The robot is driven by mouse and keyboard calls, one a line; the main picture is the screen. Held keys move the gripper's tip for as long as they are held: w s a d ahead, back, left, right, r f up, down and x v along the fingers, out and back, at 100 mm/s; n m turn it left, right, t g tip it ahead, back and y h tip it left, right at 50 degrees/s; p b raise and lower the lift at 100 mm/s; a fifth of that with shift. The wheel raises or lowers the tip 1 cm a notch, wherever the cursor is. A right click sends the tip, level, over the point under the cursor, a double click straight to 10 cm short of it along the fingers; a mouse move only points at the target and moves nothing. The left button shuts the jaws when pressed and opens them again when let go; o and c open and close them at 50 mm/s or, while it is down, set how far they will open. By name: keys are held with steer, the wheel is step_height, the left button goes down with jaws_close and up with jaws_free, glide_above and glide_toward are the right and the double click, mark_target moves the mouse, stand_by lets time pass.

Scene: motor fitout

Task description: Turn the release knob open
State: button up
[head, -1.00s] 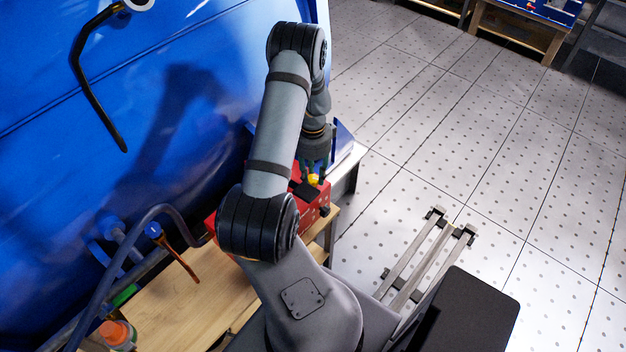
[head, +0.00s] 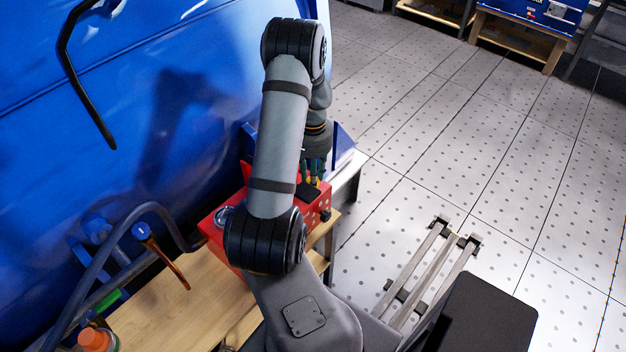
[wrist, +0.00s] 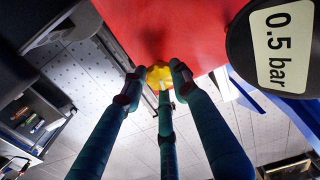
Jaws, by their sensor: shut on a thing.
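The release knob is a yellow round knob (wrist: 158,77) on the face of a red box (wrist: 170,30), seen in the wrist view. My gripper (wrist: 155,82) has three teal fingers, and their dark tips close around the knob's sides. It is shut on the knob. In the head view the red box (head: 323,203) sits on the wooden bench, and my gripper (head: 313,172) reaches down at its far right part. My own arm hides much of the box in that view. The knob's turned position cannot be read.
A dark round part labelled "0.5 bar" (wrist: 283,50) is close to my gripper's right in the wrist view. A large blue panel (head: 190,100) stands left of my arm. The wooden bench (head: 180,300) holds an orange-capped bottle (head: 95,340). Tiled floor (head: 470,150) is open to the right.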

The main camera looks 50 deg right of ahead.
steer(key=n+b, duration=0.1)
steer(key=n, duration=0.3)
steer(key=shift+a+n, duration=0.1)
steer(key=shift+n, duration=0.2)
steer(key=shift+n+b, duration=0.55)
steer(key=shift+n, duration=1.25)
steer(key=o, duration=1.1)
steer(key=shift+o, duration=0.2)
steer(key=shift+r, duration=0.1)
step_height(320, 180, up, 12)
